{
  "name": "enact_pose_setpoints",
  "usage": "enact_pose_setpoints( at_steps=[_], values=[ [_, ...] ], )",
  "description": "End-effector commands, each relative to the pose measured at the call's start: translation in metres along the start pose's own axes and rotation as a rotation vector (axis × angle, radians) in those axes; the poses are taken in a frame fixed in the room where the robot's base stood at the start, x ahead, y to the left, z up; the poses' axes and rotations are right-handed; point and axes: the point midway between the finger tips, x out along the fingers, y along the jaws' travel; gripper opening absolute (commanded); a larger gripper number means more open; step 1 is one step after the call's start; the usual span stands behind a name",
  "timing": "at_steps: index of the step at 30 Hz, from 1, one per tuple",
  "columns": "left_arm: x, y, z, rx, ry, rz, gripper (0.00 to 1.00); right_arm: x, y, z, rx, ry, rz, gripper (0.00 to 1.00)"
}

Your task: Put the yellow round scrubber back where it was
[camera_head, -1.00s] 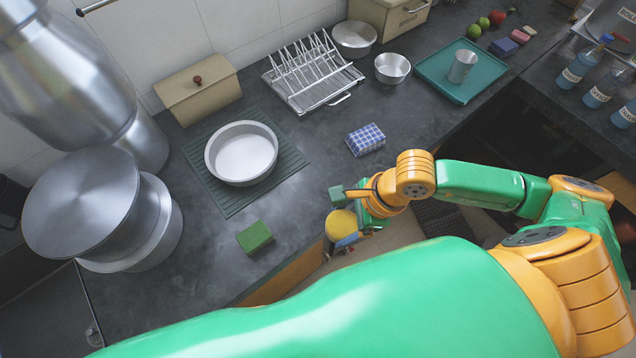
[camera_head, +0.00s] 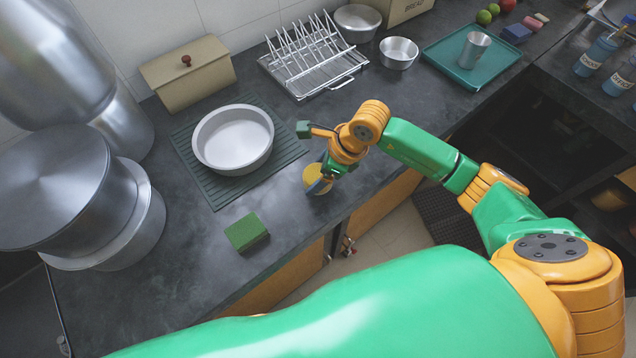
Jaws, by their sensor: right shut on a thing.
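The yellow round scrubber (camera_head: 314,177) is held in my right gripper (camera_head: 325,178), which is shut on it. The gripper and scrubber are over the front part of the dark counter (camera_head: 290,225), right of the round metal pan and near the counter's front edge. Part of the scrubber is hidden by the gripper. I cannot tell whether it touches the counter. My left gripper is not in view.
A round pan (camera_head: 233,138) sits on a dark green ribbed mat (camera_head: 218,192). A green sponge (camera_head: 246,232) lies nearer the front. A dish rack (camera_head: 312,62), metal bowl (camera_head: 398,52) and teal tray (camera_head: 447,57) stand behind. Large steel canisters (camera_head: 60,190) fill the left.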

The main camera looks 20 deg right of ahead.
Motion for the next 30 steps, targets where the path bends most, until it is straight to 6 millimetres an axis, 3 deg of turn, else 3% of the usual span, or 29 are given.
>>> enact_pose_setpoints(
  at_steps=[1, 2, 10, 11, 12, 22, 30],
  values=[
    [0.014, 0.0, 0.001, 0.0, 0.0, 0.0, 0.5, 0.016, 0.001, -0.007, 0.002, 0.001, 0.002, 0.37],
    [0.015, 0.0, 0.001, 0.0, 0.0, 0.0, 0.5, 0.017, 0.001, -0.007, 0.002, 0.0, 0.002, 0.37],
    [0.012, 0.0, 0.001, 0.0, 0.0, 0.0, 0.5, 0.015, 0.001, -0.007, 0.001, 0.001, 0.0, 0.37],
    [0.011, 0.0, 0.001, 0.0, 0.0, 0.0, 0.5, 0.014, 0.001, -0.006, 0.001, 0.001, 0.0, 0.89],
    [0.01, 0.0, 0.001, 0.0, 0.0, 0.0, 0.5, 0.013, 0.001, -0.006, 0.001, 0.001, 0.0, 1.0],
    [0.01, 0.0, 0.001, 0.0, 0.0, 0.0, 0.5, 0.006, 0.0, -0.005, -0.001, -0.001, -0.002, 1.0],
    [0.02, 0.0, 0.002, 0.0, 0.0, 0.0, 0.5, -0.055, -0.001, -0.006, -0.002, -0.003, -0.007, 1.0]
  ],
)
